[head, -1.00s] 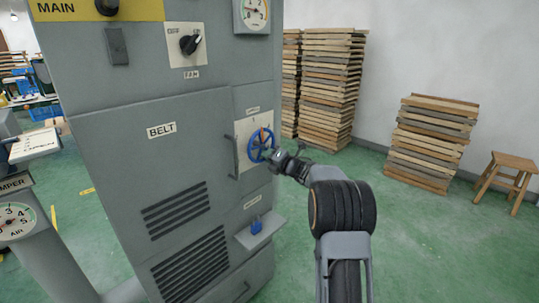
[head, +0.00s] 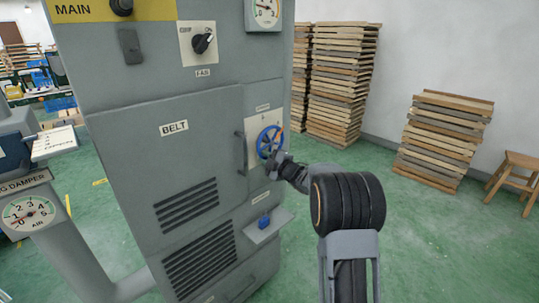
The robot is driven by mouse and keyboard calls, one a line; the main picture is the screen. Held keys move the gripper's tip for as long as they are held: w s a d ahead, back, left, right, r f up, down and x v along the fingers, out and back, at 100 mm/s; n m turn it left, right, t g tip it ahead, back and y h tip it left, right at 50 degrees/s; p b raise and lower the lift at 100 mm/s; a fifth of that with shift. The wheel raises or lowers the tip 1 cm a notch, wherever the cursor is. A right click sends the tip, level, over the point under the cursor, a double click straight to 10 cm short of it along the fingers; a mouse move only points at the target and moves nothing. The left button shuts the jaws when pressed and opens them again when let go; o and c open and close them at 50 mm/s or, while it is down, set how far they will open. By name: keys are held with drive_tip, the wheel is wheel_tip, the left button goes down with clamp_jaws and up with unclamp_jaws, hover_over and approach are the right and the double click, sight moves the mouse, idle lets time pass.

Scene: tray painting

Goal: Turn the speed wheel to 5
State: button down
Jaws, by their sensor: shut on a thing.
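The blue speed wheel (head: 262,141) is mounted on a pale plate (head: 252,126) on the narrow right panel of the grey cabinet. An orange mark shows at the wheel's upper right. The plate's numbers are too small to read. My gripper (head: 273,156) is at the wheel's lower right and is shut on its rim. The gripper covers part of the wheel's right side.
A vertical handle (head: 241,153) stands just left of the wheel. Below is a small shelf (head: 268,228) with a blue object (head: 263,221). A fan knob (head: 202,43) is higher up.

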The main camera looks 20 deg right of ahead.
sight(259, 149)
drive_tip(key=m+p, duration=0.1)
drive_tip(key=a+r+m+p, duration=0.1)
drive_tip(key=m, duration=0.2)
drive_tip(key=shift+s+a+r+m+p, duration=0.15)
drive_tip(key=shift+s+a+m+p, duration=0.2)
drive_tip(key=shift+s+m+p, duration=0.05)
drive_tip(key=m+p, duration=0.1)
drive_tip(key=r+m+p, duration=0.1)
drive_tip(key=shift+s+a+m, duration=0.2)
drive_tip(key=shift+a+m, duration=0.15)
drive_tip(key=shift+m, duration=0.05)
drive_tip(key=m+p, duration=0.1)
drive_tip(key=r+m+p, duration=0.1)
drive_tip(key=m+p, duration=0.1)
drive_tip(key=shift+s+a+r+m, duration=0.1)
drive_tip(key=shift+a+r+m, duration=0.15)
drive_tip(key=shift+a+m, duration=0.05)
drive_tip(key=shift+r+m+p, duration=0.3)
drive_tip(key=shift+m+p, duration=0.5)
drive_tip(key=shift+m, duration=0.05)
drive_tip(key=shift+r+m+p, duration=0.3)
drive_tip(key=shift+m+p, duration=0.5)
drive_tip(key=shift+m, duration=0.05)
drive_tip(key=c, duration=1.1)
unclamp_jaws()
drive_tip(key=shift+a+r+h, duration=0.1)
drive_tip(key=shift+r+h, duration=0.05)
drive_tip(key=shift+h, duration=0.15)
